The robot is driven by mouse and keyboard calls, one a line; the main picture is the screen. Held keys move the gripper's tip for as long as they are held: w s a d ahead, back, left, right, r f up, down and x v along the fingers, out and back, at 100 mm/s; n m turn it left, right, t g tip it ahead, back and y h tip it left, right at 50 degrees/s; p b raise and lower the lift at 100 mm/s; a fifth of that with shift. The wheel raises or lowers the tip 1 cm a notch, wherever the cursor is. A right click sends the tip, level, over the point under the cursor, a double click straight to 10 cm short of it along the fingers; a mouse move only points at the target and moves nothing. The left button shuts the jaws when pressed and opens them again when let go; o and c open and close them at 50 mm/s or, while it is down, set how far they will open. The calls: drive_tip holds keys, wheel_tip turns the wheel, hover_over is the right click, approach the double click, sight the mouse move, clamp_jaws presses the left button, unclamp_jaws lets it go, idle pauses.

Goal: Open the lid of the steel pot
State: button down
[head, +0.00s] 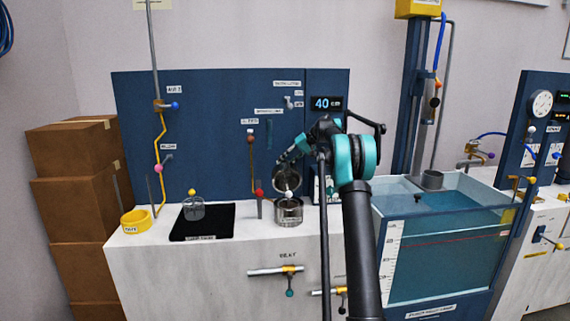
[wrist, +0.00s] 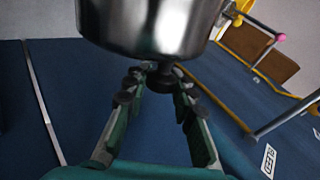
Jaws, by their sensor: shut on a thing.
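The steel pot (head: 289,212) stands on the white counter, right of the black mat. Its round steel lid (head: 284,181) is tilted up steeply above the pot's back rim, its face turned toward the head camera. My gripper (head: 293,154) is above and behind the lid, and its fingers are small and partly hidden there. In the wrist view, my gripper (wrist: 158,82) is shut on the dark lid knob (wrist: 163,75), with a shiny steel body (wrist: 150,25) just beyond it. Whether the lid touches the pot is unclear.
A glass vessel (head: 193,209) stands on the black mat (head: 222,224), with a yellow tape roll (head: 136,222) farther left. A red-knobbed post (head: 260,204) stands close left of the pot. The blue panel (head: 215,125) rises behind. A water tank (head: 450,240) stands right.

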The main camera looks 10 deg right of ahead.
drive_tip(key=shift+w+f, duration=0.45)
drive_tip(key=shift+w, duration=0.3)
drive_tip(key=shift+d, duration=0.1)
drive_tip(key=c, duration=1.2)
unclamp_jaws()
drive_tip(key=v, duration=1.1)
drive_tip(key=shift+d+r, duration=0.25)
drive_tip(key=shift+d, duration=0.1)
drive_tip(key=shift+s, duration=0.1)
